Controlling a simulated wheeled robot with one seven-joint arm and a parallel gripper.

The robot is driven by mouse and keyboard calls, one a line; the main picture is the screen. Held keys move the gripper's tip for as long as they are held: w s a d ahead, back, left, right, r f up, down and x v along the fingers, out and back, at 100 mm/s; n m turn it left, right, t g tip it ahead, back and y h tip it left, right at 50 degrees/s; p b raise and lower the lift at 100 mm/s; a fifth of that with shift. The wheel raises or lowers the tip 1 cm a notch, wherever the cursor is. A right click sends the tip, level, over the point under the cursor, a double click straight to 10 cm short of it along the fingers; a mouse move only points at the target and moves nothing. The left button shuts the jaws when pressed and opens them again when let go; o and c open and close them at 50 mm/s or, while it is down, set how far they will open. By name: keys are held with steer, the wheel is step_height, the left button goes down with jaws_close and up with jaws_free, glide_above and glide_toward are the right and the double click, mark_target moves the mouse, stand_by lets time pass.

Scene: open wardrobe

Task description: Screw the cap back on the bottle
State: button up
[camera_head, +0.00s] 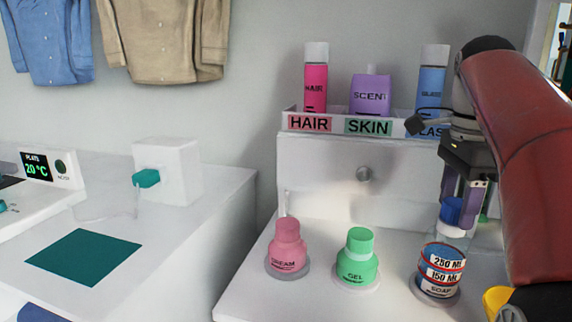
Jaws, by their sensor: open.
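The soap bottle (440,271) stands upright at the right of the white counter, on a round grey base. It is clear at the top, with labels reading 250 ML, 150 ML and SOAP. A blue cap (452,212) is at the top of the bottle; I cannot tell whether it is seated on the neck or just above it. My gripper (463,204) points down from above, open, with its fingers around or beside the cap. The fingers partly hide the cap and the bottle's neck.
A pink cream bottle (287,247) and a green gel bottle (358,258) stand left of the soap. Behind is a shelf (335,110) with a pink hair bottle (315,85), a purple scent bottle (371,93) and a blue bottle (431,80). A yellow object (497,300) is at the lower right.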

steer(key=n, duration=0.4)
steer(key=shift+n, duration=0.4)
steer(key=n, duration=0.5)
steer(key=shift+c, duration=0.5)
steer(key=c, duration=0.9)
steer(key=m, duration=0.4)
steer(key=shift+c, duration=0.2)
steer(key=m, duration=0.4)
steer(key=shift+m, duration=0.4)
steer(key=m, duration=0.4)
steer(key=shift+m, duration=0.3)
steer(key=m, duration=0.3)
steer(key=shift+m, duration=0.3)
